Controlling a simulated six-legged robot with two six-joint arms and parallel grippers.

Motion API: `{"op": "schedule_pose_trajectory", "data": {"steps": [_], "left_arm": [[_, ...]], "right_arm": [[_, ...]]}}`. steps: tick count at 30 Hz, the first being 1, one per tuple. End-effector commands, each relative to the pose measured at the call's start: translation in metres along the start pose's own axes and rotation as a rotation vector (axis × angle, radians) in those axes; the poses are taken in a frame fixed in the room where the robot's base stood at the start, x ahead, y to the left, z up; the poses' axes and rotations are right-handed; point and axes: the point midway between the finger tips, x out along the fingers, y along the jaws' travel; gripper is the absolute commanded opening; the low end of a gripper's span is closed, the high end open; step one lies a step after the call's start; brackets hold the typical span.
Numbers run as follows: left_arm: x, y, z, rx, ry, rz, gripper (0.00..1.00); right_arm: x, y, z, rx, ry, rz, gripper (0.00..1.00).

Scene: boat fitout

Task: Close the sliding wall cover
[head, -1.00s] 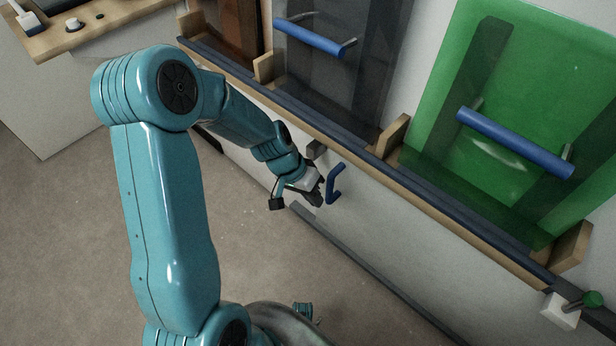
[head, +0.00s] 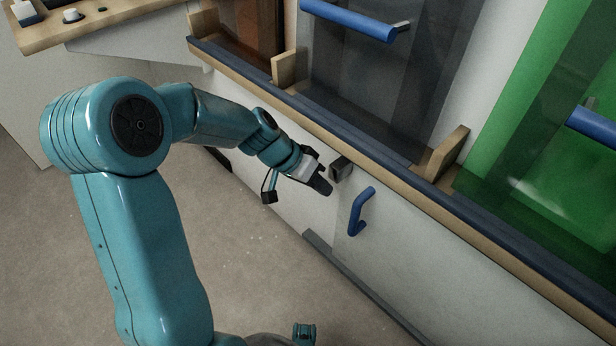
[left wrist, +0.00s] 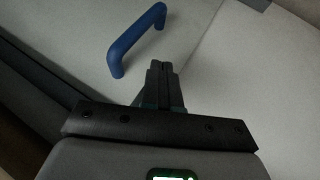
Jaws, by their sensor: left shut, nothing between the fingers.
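The wall cover (head: 385,235) is a pale panel low on the wall under the long shelf, with a blue bar handle (head: 357,212). The left wrist view shows the handle (left wrist: 135,40) beyond and to the left of my fingertips. My left gripper (head: 325,187) is shut and empty, just left of the handle in the head view, with a visible gap between them. Its closed fingers (left wrist: 160,70) point toward the pale panel in the left wrist view. Whether the fingertips touch the panel, I cannot tell. My right gripper is not in view.
A dark block (head: 341,168) sticks out from the wall just above my left fingertips. A dark rail (head: 350,275) runs along the lower wall. The shelf (head: 310,107) overhead carries a grey tinted panel (head: 375,75) and a green one (head: 530,120), both with blue handles.

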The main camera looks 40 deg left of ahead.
Motion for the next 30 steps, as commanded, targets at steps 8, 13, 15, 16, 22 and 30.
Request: {"op": "schedule_pose_trajectory", "data": {"steps": [8,13,15,16,22,30], "left_arm": [[0.034,0.022,-0.002,0.001,0.000,0.001,0.00],[0.038,0.030,-0.003,-0.002,0.002,-0.002,0.00],[0.039,0.031,-0.003,-0.003,0.002,-0.002,0.00],[0.038,0.031,-0.004,-0.003,0.002,-0.002,0.00],[0.038,0.030,-0.004,-0.003,0.002,-0.002,0.00],[0.040,0.031,-0.005,-0.002,0.001,-0.002,0.00]], "right_arm": [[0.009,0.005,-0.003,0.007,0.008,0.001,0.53],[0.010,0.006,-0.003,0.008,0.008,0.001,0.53],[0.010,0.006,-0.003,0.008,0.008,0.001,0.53],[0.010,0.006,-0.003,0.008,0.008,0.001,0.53],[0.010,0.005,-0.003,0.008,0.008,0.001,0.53],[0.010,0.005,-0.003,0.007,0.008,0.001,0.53]]}}
